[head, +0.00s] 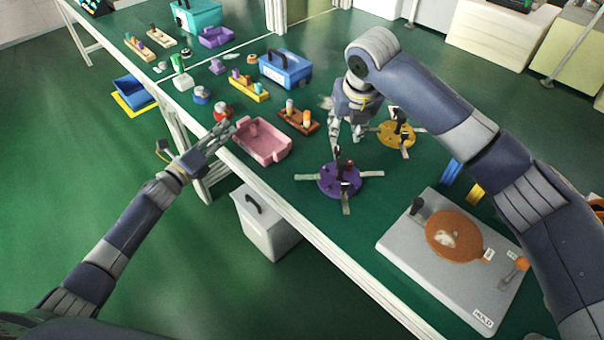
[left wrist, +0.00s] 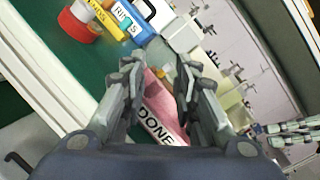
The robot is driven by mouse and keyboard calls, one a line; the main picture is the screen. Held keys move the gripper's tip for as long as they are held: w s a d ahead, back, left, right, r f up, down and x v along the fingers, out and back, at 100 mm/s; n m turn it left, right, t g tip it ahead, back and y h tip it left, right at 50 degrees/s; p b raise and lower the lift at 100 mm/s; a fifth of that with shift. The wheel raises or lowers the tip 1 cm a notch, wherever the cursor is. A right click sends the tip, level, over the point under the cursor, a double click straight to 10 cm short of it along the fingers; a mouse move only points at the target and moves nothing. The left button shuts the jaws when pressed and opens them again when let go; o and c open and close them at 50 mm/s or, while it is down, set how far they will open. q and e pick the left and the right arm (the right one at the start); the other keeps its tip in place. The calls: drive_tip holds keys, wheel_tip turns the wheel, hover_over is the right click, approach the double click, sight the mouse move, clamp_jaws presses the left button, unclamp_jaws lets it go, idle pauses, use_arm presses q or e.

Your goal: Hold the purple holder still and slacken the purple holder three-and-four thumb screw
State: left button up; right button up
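The purple holder (head: 328,184) is a round disc lying on the green bench top, with pale strips sticking out around it. Dark upright parts and a small red part stand on it; I cannot tell which is the three-and-four thumb screw. My right gripper (head: 347,140) points down just above and behind the holder, fingers apart, with nothing seen between them. I cannot tell whether a fingertip touches the dark post. My left gripper (head: 222,136) is open and empty at the bench's front edge by the pink tray (head: 263,144). The left wrist view shows its fingers (left wrist: 157,95) apart.
A yellow holder (head: 392,137) stands behind the purple one. A grey plate with an orange disc (head: 452,238) lies right. A wooden block with pegs (head: 299,118) and a blue box (head: 286,70) stand beyond the pink tray, marked DONE. Bare bench lies in front of the purple holder.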

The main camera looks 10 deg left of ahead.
use_arm(q)
drive_tip(key=s+d+r+m+g+h, duration=0.25)
drive_tip(key=d+m+h, duration=0.2)
drive_tip(key=d, duration=0.25)
drive_tip(key=s+d+r+m+g+h, duration=0.1)
drive_tip(key=d+r+m+g+h, duration=0.15)
drive_tip(key=d+m, duration=0.35)
drive_tip(key=m+g, duration=0.9)
drive_tip(key=m, duration=0.1)
approach(345, 183)
drive_tip(key=x, duration=1)
drive_tip(key=shift+f, duration=0.2)
